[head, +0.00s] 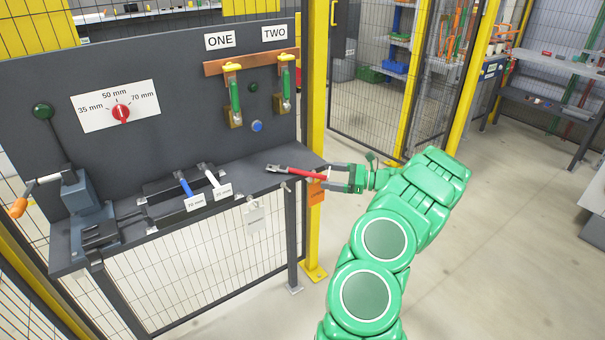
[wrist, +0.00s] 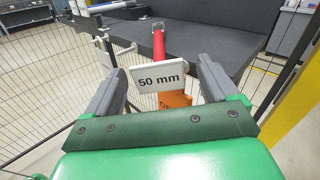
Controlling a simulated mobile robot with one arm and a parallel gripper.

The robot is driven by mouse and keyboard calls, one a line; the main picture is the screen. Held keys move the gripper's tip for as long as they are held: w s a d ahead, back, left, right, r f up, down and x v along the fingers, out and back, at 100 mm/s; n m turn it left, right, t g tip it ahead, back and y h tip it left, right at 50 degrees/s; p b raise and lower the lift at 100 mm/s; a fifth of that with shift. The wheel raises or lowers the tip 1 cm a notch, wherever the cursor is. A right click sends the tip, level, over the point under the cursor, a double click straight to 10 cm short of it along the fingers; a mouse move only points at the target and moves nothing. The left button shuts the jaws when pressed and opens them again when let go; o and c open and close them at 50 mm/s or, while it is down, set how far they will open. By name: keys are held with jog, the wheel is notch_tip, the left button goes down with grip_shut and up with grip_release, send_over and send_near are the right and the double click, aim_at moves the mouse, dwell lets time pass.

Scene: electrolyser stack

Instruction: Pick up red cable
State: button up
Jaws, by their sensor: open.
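The red cable (head: 305,173) lies at the right end of the dark bench shelf, its metal end pointing left. It also shows in the wrist view (wrist: 158,46), with a white "50 mm" tag (wrist: 158,77) at its near end. My gripper (head: 331,172) is at the shelf's right edge, at the near end of the red cable. In the wrist view its two grey fingers (wrist: 160,75) are apart, one on each side of the tag, not closed on it. The tag partly hides the near end of the cable.
Blue-handled (head: 186,187) and white-handled (head: 209,176) tools with tags lie on the dark shelf (head: 240,178). A vice-like device (head: 90,205) stands at its left end. A yellow post (head: 317,110) rises behind the shelf's right end. Open floor lies to the right.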

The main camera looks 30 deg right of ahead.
aim_at(314, 174)
jog(key=shift+x, duration=2.35)
jog(key=shift+s+a+r, duration=0.1)
jog(key=shift+r, duration=0.05)
jog(key=shift+c, duration=0.4)
jog(key=c, duration=1.2)
jog(key=shift+o, duration=0.2)
jog(key=shift+r, duration=0.15)
